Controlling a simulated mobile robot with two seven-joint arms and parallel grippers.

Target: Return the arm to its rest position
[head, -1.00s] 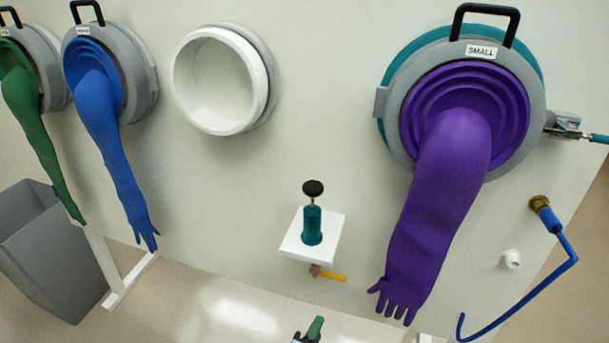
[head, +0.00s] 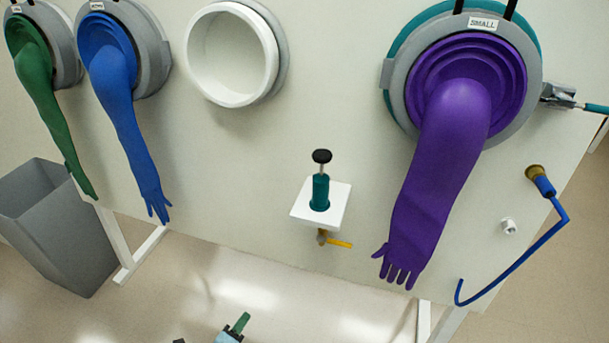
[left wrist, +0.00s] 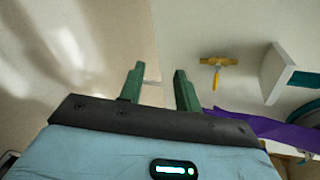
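My left gripper (head: 240,323) shows at the bottom edge of the head view, below the panel and over the floor. In the left wrist view its two green fingers (left wrist: 160,82) stand apart with nothing between them. It touches nothing. Most of my left arm is out of frame. My right gripper is in neither view.
A purple glove (head: 440,185) hangs from the port marked SMALL. Blue (head: 125,125) and green (head: 48,105) gloves hang at left, near an open white port (head: 233,88). A small shelf (head: 303,205) holds a teal plunger (head: 320,192), with a yellow-handled valve (head: 338,243) below. A grey bin (head: 70,235) stands at left.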

